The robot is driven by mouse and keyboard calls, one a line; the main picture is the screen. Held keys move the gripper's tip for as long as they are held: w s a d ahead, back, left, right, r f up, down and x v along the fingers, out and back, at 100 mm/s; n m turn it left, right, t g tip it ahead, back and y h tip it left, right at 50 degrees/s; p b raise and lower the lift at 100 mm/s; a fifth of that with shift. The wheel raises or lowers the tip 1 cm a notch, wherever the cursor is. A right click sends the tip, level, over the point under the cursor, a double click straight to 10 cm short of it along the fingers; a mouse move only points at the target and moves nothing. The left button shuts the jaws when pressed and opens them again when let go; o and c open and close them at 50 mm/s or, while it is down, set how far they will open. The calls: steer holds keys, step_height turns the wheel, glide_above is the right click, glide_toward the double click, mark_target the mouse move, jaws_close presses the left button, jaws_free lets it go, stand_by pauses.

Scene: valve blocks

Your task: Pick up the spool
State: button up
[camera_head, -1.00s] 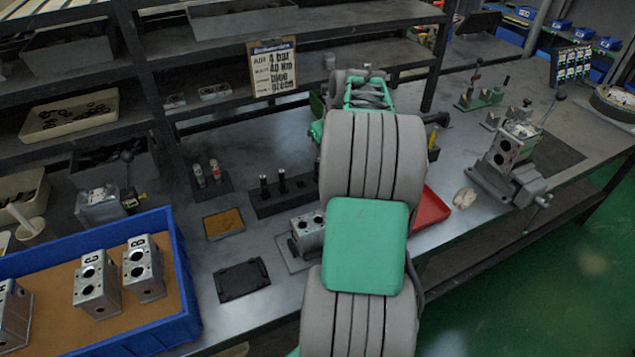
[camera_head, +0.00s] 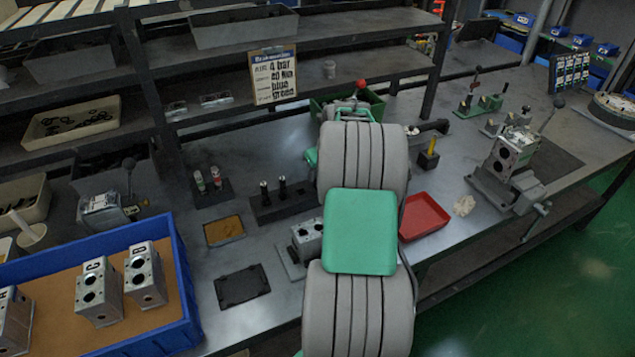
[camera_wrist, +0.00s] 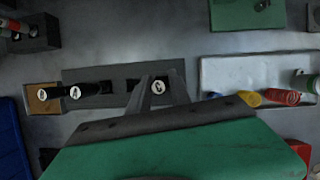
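A dark rack (camera_head: 297,208) on the bench holds black upright spools, two of which (camera_head: 263,190) (camera_head: 282,186) show left of my arm in the head view. The wrist view shows the rack (camera_wrist: 100,74) from above, with white-lettered spool tops. A spool marked C (camera_wrist: 158,87) shows between the fingers of my gripper (camera_wrist: 161,78). The fingers stand apart, and I see no clear contact with it. Its lower part is partly hidden by the left finger. Spools marked A (camera_wrist: 75,92) and another letter (camera_wrist: 42,96) are farther left. My arm hides my gripper in the head view.
A blue bin (camera_head: 184,290) with valve blocks is at left. A red tray (camera_head: 425,216) is right of my arm. A pale tray (camera_wrist: 225,75) with coloured parts is right of the rack.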

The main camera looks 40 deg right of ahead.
jaws_close()
stand_by(0.3)
